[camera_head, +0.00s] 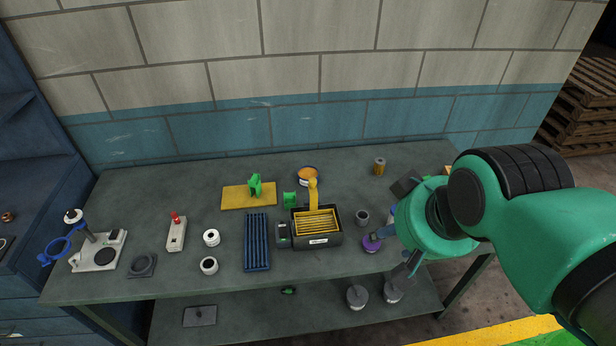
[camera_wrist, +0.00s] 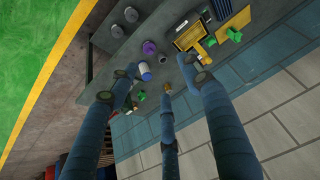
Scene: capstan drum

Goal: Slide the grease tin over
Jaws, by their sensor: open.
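A round, low tin (camera_head: 308,174) with a white and blue side and an orange top stands toward the back middle of the bench, behind the black box; it looks like the grease tin, but I can read no label. A small gold can (camera_head: 379,166) stands farther right. My gripper (camera_head: 396,226) is over the right end of the bench, well right of the orange-topped tin. Its fingers are spread and empty, as the wrist view (camera_wrist: 150,82) also shows. A purple-topped piece (camera_head: 371,243) and a white can (camera_wrist: 145,70) are near the fingers.
A black box with yellow slats (camera_head: 318,240) and an upright yellow arm (camera_head: 313,190) stands in front of the tin. A green block (camera_head: 290,199) and yellow plate (camera_head: 240,197) are left of it. Bare bench lies between tin and gold can.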

